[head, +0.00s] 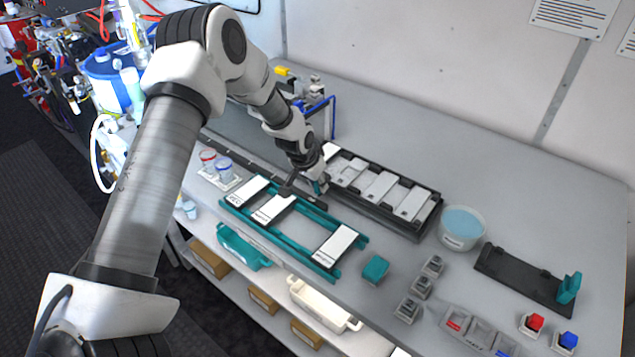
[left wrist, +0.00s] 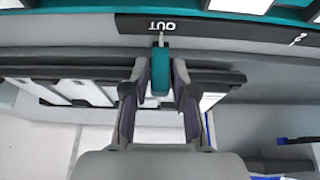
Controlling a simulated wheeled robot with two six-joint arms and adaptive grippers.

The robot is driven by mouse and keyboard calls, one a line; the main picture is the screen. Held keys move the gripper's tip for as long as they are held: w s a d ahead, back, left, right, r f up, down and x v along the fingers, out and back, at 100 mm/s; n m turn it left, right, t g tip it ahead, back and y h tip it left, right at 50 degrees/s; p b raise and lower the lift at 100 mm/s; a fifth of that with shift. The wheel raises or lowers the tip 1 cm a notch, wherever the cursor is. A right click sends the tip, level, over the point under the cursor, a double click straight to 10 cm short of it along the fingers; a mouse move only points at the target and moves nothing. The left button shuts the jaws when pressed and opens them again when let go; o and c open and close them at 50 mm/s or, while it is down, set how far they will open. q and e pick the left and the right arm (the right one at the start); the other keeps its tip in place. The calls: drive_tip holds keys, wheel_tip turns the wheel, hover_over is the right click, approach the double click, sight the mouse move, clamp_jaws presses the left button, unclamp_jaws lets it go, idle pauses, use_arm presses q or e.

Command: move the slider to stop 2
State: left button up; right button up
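A dark bar (left wrist: 230,35) marked OUT crosses the top of the left wrist view. A teal knob (left wrist: 161,76) on a thin metal pin stands at this bar; I take it for the slider's handle. My left gripper (left wrist: 160,78) has one finger on each side of the knob, with a narrow gap showing at least on the left. In the head view my left gripper (head: 321,186) is low over the bench, beside the dark bar (head: 308,199), and hides most of the knob. Stop numbers are not legible. My right gripper is not in view.
A teal frame (head: 331,272) with white labelled plates lies in front of the bar; a black tray (head: 425,228) of pale plates lies behind. A blue-topped tub (head: 462,228), small grey blocks (head: 421,287) and a black plate (head: 520,277) with a teal upright (head: 569,288) stand right.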

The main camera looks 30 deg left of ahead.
use_arm(q)
clamp_jaws()
drive_tip(key=shift+a+f, duration=0.1)
drive_tip(key=shift+a, duration=0.2)
drive_tip(key=a+b, duration=0.1)
drive_tip(key=a, duration=0.3)
drive_tip(key=a+b, duration=0.2)
drive_tip(key=a, duration=0.3)
drive_tip(key=w+a+b, duration=0.1)
drive_tip(key=a, duration=0.4)
drive_tip(key=shift+w+b, duration=0.1)
drive_tip(key=shift+b, duration=0.3)
drive_tip(key=shift+a, duration=0.2)
drive_tip(key=o, duration=0.6)
unclamp_jaws()
drive_tip(key=shift+o, duration=0.4)
drive_tip(key=shift+w+f, duration=0.1)
drive_tip(key=shift+w, duration=0.15)
drive_tip(key=v, duration=1.2)
